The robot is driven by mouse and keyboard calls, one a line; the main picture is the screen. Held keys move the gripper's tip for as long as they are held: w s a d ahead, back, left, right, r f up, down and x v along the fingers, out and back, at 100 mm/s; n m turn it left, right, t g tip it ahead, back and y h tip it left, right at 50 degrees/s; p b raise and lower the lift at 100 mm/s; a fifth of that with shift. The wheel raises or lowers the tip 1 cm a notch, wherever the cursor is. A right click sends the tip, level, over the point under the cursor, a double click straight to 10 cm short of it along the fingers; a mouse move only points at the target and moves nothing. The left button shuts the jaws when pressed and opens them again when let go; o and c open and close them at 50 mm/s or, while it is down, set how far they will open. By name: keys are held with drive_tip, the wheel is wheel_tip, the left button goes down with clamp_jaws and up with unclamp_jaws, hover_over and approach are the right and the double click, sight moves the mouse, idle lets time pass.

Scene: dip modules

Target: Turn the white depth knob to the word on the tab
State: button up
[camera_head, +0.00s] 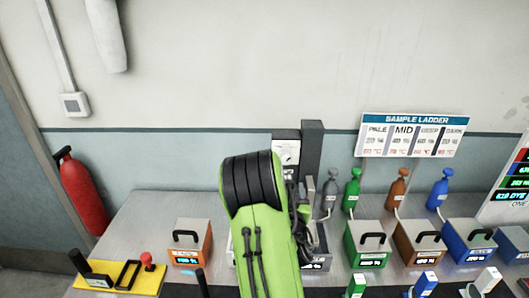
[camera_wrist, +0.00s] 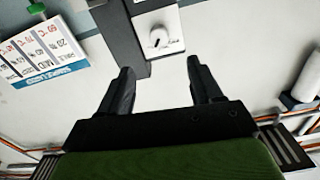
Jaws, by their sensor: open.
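In the head view the plate (camera_head: 286,152) is on the dark post behind my green arm. In the wrist view my gripper (camera_wrist: 160,76) is open and empty, its two dark fingers apart. The knob appears between and beyond the fingertips, not touched by them. My arm hides most of the gripper in the head view. I cannot make out a tab with a word on it.
The sample ladder sign (camera_head: 411,135) shows PALE, MID and other columns. An orange-front box (camera_head: 191,243), a green box (camera_head: 369,244), a brown box (camera_head: 419,243) and a blue box (camera_head: 469,242) stand on the bench. Several coloured bottles stand behind. A red extinguisher (camera_head: 82,193) is at left.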

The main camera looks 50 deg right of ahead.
sight(286, 161)
drive_tip(key=p+x, duration=0.3)
drive_tip(key=x, duration=0.3)
drive_tip(key=p+x, duration=0.4)
drive_tip(key=x, duration=0.3)
drive_tip(key=shift+d+r+p, duration=0.15)
drive_tip(key=shift+r+p, duration=0.1)
drive_tip(key=shift+p, duration=0.05)
drive_tip(key=shift+w+d+f, duration=0.25)
drive_tip(key=shift+w+d, duration=0.15)
drive_tip(key=c, duration=1.1)
